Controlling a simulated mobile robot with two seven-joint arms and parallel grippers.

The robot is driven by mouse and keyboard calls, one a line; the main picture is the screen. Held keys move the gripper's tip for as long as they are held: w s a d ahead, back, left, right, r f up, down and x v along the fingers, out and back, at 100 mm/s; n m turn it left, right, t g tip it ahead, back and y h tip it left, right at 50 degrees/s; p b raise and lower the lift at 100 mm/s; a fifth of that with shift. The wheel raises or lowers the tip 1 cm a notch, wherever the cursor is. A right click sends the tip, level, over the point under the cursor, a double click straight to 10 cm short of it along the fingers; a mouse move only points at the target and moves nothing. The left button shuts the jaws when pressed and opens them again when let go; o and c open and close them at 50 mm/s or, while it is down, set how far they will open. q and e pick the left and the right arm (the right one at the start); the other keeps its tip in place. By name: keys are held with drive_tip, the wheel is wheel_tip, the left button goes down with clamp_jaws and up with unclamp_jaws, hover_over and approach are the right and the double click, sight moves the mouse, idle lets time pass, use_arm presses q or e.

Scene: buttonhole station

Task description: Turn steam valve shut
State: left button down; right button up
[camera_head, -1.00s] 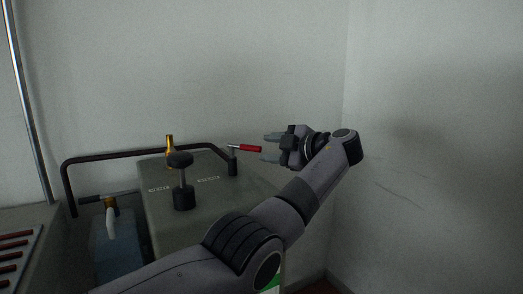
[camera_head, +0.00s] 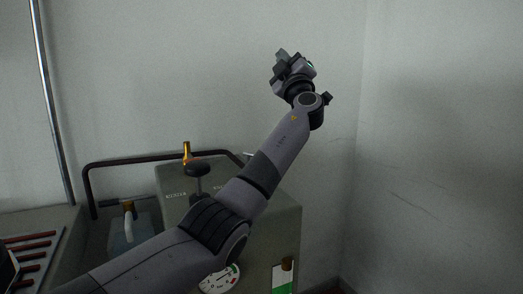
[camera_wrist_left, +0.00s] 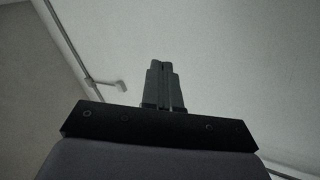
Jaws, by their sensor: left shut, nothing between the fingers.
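The grey-green boiler housing (camera_head: 290,222) stands against the wall with small labels on its top that I cannot read surely. A black round knob on a stem (camera_head: 198,170) stands upright on the top. Behind my left arm, only a short pale piece of a lever (camera_head: 248,154) shows; its red grip and post are hidden. I cannot tell which fitting is the steam valve. My left gripper (camera_head: 280,60) is raised high above and behind the housing, shut, empty and touching nothing. Its closed fingers also show in the left wrist view (camera_wrist_left: 163,85). My right gripper is out of view.
A black rail (camera_head: 130,160) runs around the housing's back. A brass fitting (camera_head: 187,152) stands behind the knob. A dial gauge (camera_head: 222,280) is on the front. A slotted rack (camera_head: 28,250) lies at left. The wall space at right is clear.

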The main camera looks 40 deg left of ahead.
use_arm(q)
drive_tip(key=s+d+r+m+t+h+p, duration=0.15)
drive_tip(key=d+r+m+t+h, duration=0.3)
drive_tip(key=m+h, duration=1)
drive_tip(key=s+d+r+m+t+h, duration=0.2)
drive_tip(key=d+r+m+t+h, duration=0.25)
drive_tip(key=m+h, duration=0.95)
drive_tip(key=s+d+f+m+g+p, duration=0.1)
drive_tip(key=s+d+f+m+g, duration=0.15)
drive_tip(key=f+m+g, duration=0.6)
drive_tip(key=s+a+f+g+y+p, duration=0.2)
drive_tip(key=s+a+f+g+y, duration=0.85)
drive_tip(key=f, duration=0.45)
drive_tip(key=w+a+f+t+p, duration=0.2)
drive_tip(key=w+a+f, duration=0.1)
drive_tip(key=w+f, duration=0.5)
drive_tip(key=shift+w+f, duration=0.15)
drive_tip(key=shift+w, duration=0.8)
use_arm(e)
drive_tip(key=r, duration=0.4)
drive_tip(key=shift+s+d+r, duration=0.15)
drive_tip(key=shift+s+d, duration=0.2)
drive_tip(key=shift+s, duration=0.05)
